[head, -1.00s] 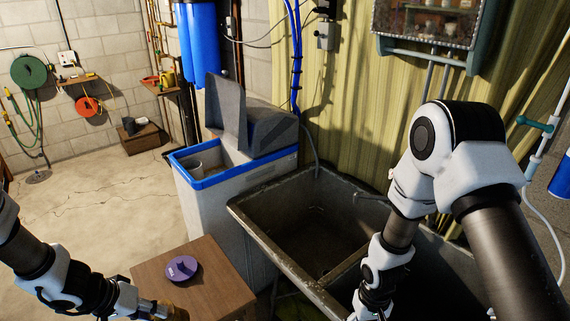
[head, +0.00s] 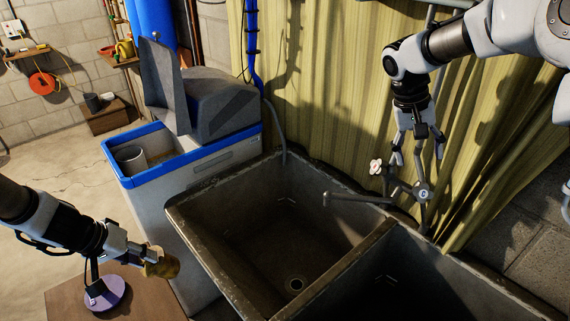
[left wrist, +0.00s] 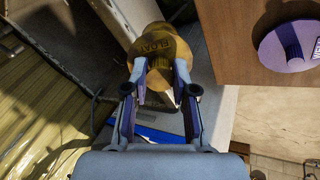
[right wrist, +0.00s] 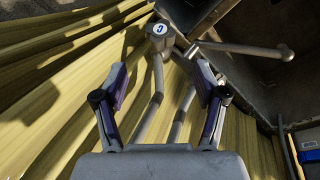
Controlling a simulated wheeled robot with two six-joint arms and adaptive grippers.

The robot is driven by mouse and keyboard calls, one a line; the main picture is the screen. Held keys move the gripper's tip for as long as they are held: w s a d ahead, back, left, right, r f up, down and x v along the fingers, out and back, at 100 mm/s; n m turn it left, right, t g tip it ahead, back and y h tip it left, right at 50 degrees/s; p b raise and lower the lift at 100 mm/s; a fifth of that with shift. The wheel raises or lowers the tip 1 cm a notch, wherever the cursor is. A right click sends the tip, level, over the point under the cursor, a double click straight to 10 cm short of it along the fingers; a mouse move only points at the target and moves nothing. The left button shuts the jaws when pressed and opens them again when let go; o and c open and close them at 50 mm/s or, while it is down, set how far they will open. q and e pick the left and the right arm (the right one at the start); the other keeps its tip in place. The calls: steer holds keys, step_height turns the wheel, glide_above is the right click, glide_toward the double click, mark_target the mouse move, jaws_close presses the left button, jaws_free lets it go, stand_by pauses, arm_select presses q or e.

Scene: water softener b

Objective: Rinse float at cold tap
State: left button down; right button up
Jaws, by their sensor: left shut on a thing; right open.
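My left gripper (head: 142,256) is shut on the brownish-yellow float (head: 160,263), left of the sink and above the wooden stand. In the left wrist view the float (left wrist: 160,50) shows dark lettering between the fingertips (left wrist: 160,85). My right gripper (head: 418,152) is open and empty, fingers pointing down just above the tap at the curtain. The cold tap handle (head: 423,194) has a white and blue C cap; in the right wrist view this handle (right wrist: 160,30) lies beyond the spread fingertips (right wrist: 162,85). The spout (head: 350,199) reaches over the left basin. No water shows.
The double stone sink has an empty left basin (head: 260,235) and a dark right basin (head: 410,285). A pale red-marked tap handle (head: 376,167) stands left of the cold one. The softener cabinet (head: 165,205) and wooden stand (head: 60,305) with a purple lid (head: 106,294) are left.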

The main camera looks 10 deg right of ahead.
mark_target(422, 189)
arm_select(q)
steer(key=shift+s+a+r, duration=0.3)
steer(key=shift+s+r, duration=0.05)
steer(key=shift+r, duration=0.15)
steer(key=shift+w+d+r+p, duration=0.35)
steer(key=shift+r+p, duration=0.1)
steer(key=shift+p, duration=0.4)
arm_select(e)
steer(key=x, duration=1)
steer(key=shift+s+d+f, duration=0.1)
steer(key=shift+s+f, duration=0.05)
steer(key=shift+f, duration=0.1)
arm_select(q)
steer(key=shift+s+a, duration=0.15)
steer(key=shift+s, duration=0.05)
arm_select(e)
steer(key=shift+s+f, duration=0.2)
steer(key=shift+f, duration=0.1)
steer(key=c, duration=1.1)
